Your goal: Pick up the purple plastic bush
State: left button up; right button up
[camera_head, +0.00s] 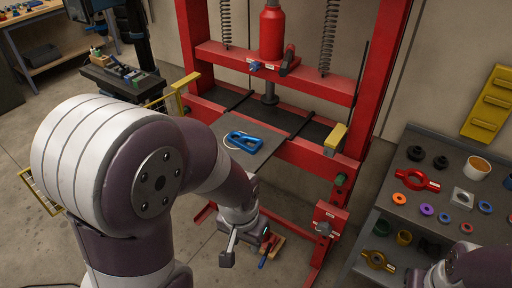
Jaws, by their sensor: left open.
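A small purple ring (427,209), which looks like the purple plastic bush, lies flat on the grey bench at the right. My left gripper (247,252) is open and points down in front of the red press, well left of the bench and apart from both rings. Part of my right arm shows at the lower right corner, over the near end of the bench; its gripper does not show.

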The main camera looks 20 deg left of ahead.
aim_at(427, 210)
jog(key=u, duration=0.95)
jog(key=z, duration=1.65)
